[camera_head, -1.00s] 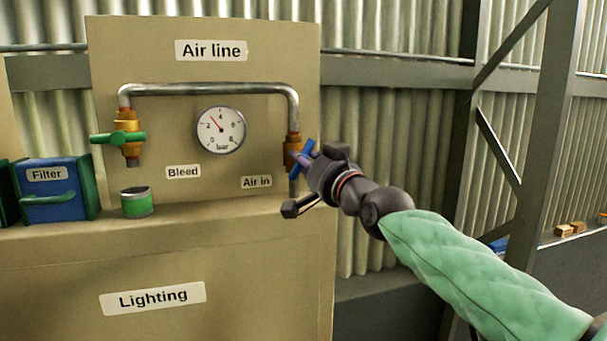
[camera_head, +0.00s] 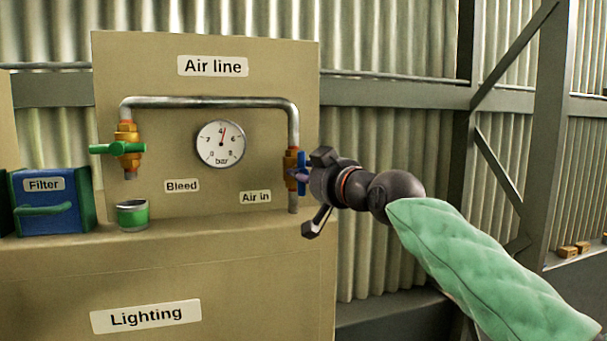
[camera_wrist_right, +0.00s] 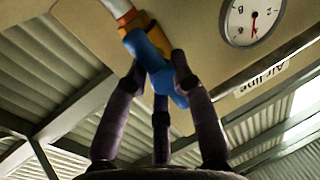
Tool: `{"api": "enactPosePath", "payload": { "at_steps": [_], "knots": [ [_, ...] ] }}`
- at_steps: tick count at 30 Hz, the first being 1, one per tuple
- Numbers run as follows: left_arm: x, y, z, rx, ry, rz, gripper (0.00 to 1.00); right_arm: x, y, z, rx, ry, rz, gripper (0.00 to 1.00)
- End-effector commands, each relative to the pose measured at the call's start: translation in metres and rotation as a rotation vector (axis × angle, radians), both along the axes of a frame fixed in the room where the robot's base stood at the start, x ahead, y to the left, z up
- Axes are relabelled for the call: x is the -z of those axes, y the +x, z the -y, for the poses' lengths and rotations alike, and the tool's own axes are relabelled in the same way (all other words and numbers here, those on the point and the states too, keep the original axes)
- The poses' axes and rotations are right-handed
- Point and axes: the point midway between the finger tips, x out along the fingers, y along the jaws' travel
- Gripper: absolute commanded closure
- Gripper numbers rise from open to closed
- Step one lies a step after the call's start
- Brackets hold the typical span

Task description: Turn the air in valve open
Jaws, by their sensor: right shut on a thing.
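The air in valve is a brass body (camera_head: 290,163) with a blue handle (camera_head: 302,174), on the right-hand pipe above the "Air in" label (camera_head: 255,197). The blue handle stands upright in the head view. My right gripper (camera_head: 306,175) reaches it from the right. In the right wrist view the gripper (camera_wrist_right: 165,75) is shut on the blue handle (camera_wrist_right: 155,62), with its dark fingers around it. The round gauge (camera_head: 221,144) has its red needle pointing nearly straight up, near 4; the gauge also shows in the right wrist view (camera_wrist_right: 254,20). My left gripper is not in view.
The bleed valve's green handle (camera_head: 117,148) lies level on the left pipe. A green cup (camera_head: 132,215) stands below it on the ledge. A blue filter box (camera_head: 52,201) is at the far left. A steel post (camera_head: 545,130) stands at the right.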

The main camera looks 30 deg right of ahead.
Motion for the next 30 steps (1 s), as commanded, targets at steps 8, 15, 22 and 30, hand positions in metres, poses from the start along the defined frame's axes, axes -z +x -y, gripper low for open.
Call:
{"api": "enactPosePath", "payload": {
  "at_steps": [8, 15, 22, 30],
  "knots": [
    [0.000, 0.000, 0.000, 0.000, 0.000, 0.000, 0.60, 0.004, 0.002, 0.000, 0.001, -0.009, -0.010, 1.00],
    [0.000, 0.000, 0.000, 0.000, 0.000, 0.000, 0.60, 0.002, 0.001, 0.000, 0.001, -0.007, -0.006, 0.45],
    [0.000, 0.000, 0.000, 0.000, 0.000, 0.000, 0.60, 0.000, 0.000, 0.001, 0.001, -0.005, -0.002, 0.45],
    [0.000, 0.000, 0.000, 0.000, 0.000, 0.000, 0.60, -0.001, -0.017, 0.001, 0.002, -0.005, 0.002, 0.45]
  ]
}}
